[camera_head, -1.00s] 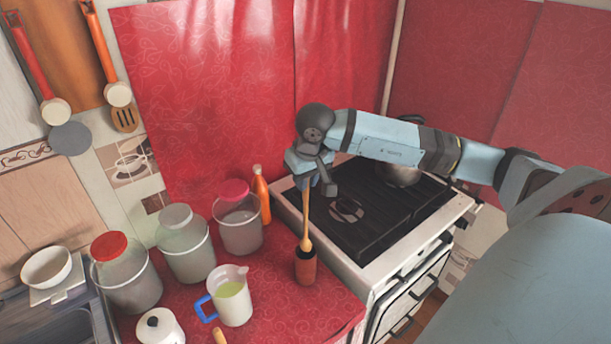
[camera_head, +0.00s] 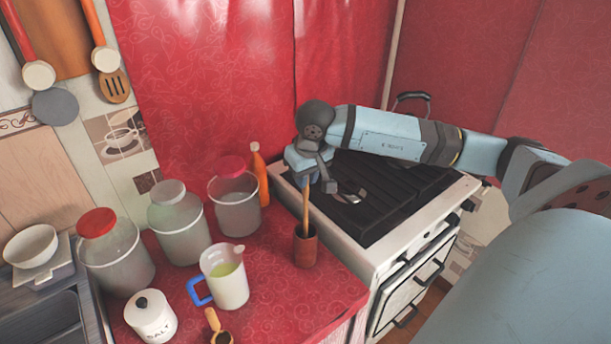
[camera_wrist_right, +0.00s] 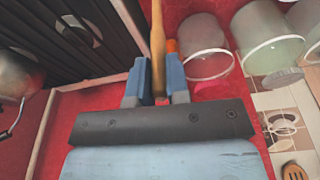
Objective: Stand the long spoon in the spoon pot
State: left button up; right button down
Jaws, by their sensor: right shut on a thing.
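The long wooden spoon (camera_head: 306,211) stands nearly upright, its lower end inside the brown spoon pot (camera_head: 305,250) on the red counter. The pot wall hides the spoon's bowl. My right gripper (camera_head: 314,180) is above the pot, shut on the upper part of the spoon. In the right wrist view the spoon (camera_wrist_right: 158,40) runs between the two blue fingers of the gripper (camera_wrist_right: 158,88). The pot cannot be made out there. My left gripper is not in view.
A stove (camera_head: 385,200) stands right of the pot. Left of it are a measuring jug (camera_head: 232,287), several lidded jars, including a red-lidded one (camera_head: 112,262), and an orange bottle (camera_head: 260,178). A salt jar (camera_head: 150,317) is at the front. Counter in front of the pot is clear.

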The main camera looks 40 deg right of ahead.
jog(key=shift+f, duration=0.15)
jog(key=c, duration=1)
grip_release()
jog(key=b+v, duration=0.1)
jog(key=v, duration=1.2)
jog(key=shift+s+r, duration=0.1)
jog(key=shift+r, duration=0.3)
jog(key=shift+a, duration=0.1)
